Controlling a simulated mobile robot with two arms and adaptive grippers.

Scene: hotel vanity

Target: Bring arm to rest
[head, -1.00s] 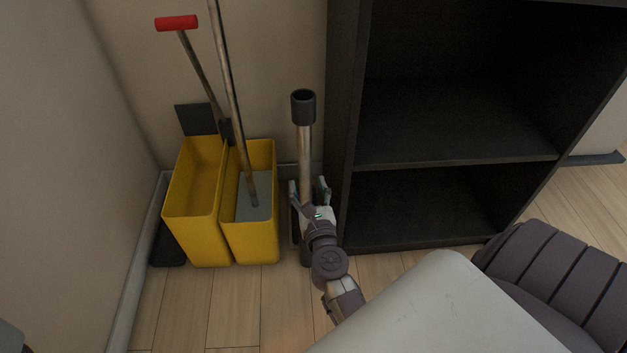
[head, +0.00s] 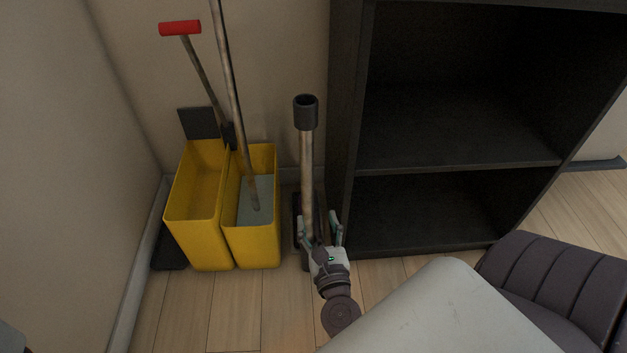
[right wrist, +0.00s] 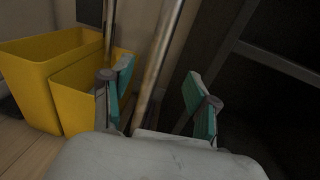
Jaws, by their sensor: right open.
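My right gripper (head: 320,228) is low in front of the black shelf's left edge, pointing away from me. Its fingers are spread open. An upright pole with a black cap (head: 306,150) stands against the wall, just beyond the gripper. In the right wrist view, the pole (right wrist: 158,70) shows between the open teal-padded fingers (right wrist: 160,92); I cannot tell whether it lies inside the jaws or behind them. The pole's lower end is partly hidden by the gripper. My left gripper is not in view.
A yellow two-part bucket (head: 250,242) with a mop handle and a red-handled tool (head: 180,28) stands left of the pole. The open black shelf (head: 455,165) is empty and close on the right. Bare wooden floor (head: 215,315) lies in front of the bucket.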

